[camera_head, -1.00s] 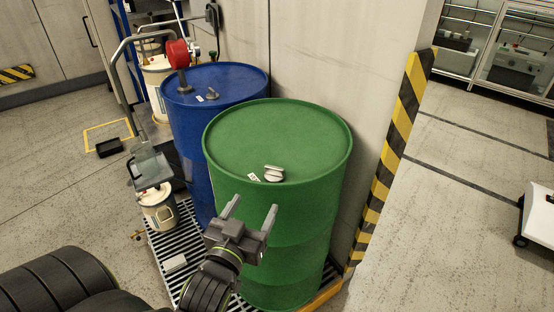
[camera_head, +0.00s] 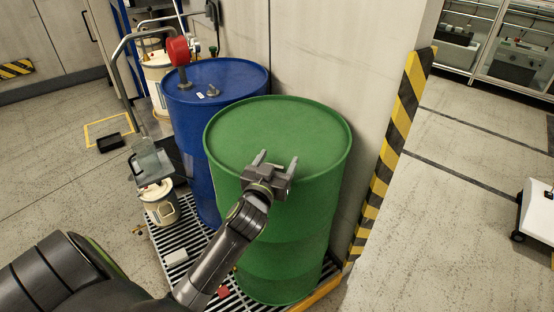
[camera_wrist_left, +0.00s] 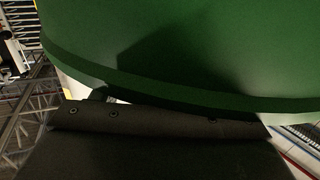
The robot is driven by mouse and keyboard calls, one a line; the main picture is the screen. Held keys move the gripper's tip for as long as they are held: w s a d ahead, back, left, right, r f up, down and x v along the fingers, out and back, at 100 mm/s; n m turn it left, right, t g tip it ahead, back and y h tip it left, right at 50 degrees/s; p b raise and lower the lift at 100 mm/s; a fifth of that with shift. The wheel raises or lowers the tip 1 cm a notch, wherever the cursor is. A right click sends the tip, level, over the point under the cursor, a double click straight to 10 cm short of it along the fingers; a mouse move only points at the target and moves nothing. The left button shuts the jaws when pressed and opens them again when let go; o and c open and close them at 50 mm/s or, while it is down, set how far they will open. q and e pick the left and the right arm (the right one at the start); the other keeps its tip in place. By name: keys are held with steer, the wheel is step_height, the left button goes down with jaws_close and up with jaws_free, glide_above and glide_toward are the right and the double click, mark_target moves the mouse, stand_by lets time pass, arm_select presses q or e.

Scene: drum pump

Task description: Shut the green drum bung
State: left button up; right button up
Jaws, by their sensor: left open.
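The green drum (camera_head: 310,200) stands upright on the grated pallet, and its top rim and side also show in the left wrist view (camera_wrist_left: 220,50). My left gripper (camera_head: 276,158) is open, with its fingers over the near edge of the drum lid. The silver bung, seen earlier near that edge, is hidden behind the gripper in the head view. The left wrist view does not show the bung or the fingertips clearly; dark gripper housing fills its lower part. Whether the fingers stand around the bung or beside it, I cannot tell. My right gripper is not in view.
A blue drum (camera_head: 216,88) with a red-topped pump (camera_head: 178,52) stands close on the left. A wall with a striped corner guard (camera_head: 397,130) is close behind and right.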

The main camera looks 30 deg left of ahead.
arm_select(q)
steer(key=shift+w, duration=0.15)
steer(key=c, duration=1)
